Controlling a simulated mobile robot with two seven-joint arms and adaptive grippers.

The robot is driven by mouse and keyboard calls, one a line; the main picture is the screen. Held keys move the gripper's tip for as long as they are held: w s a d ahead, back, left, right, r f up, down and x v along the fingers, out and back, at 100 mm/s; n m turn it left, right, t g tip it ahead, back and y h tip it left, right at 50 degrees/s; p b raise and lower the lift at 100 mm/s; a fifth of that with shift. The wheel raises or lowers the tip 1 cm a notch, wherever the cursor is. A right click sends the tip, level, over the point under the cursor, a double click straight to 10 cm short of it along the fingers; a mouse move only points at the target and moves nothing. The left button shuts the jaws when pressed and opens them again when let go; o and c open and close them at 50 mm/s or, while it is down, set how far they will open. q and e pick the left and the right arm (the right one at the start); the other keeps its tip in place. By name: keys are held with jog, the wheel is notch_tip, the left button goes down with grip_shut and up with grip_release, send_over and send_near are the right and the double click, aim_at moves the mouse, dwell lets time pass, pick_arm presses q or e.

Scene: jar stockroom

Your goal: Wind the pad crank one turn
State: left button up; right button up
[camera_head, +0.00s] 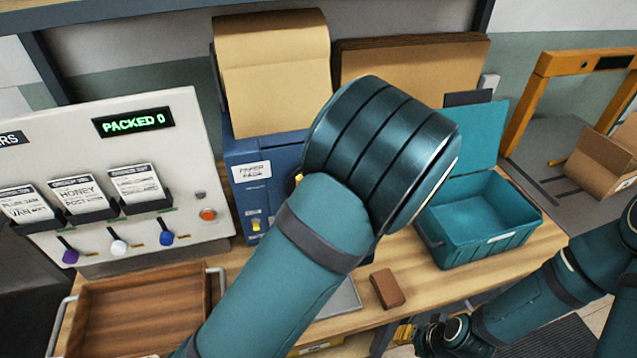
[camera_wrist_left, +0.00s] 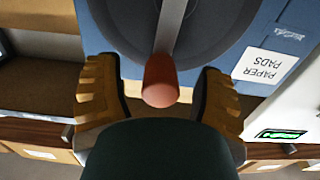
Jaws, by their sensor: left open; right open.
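The blue paper pad machine (camera_head: 246,160) stands at the back of the bench; my left arm hides its crank in the head view. In the left wrist view, the crank shows as a grey metal arm (camera_wrist_left: 171,28) on a dark round disc (camera_wrist_left: 205,25), ending in a reddish-brown knob (camera_wrist_left: 160,82). My left gripper (camera_wrist_left: 157,72) is open, its yellow fingers on either side of the knob with gaps visible. My right gripper (camera_head: 405,334) is low at the bench's front edge, open and empty as far as I see.
A teal open-lidded box (camera_head: 490,240) stands right on the bench, near a small brown block (camera_head: 387,288). A wooden tray (camera_head: 140,300) is at front left, below a white label panel (camera_head: 195,130) reading PACKED 0. An open carton (camera_head: 600,165) is far right.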

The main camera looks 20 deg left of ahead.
pick_arm(q)
jog(key=v, duration=0.9)
dwell(0.3)
jog(key=shift+f, duration=0.1)
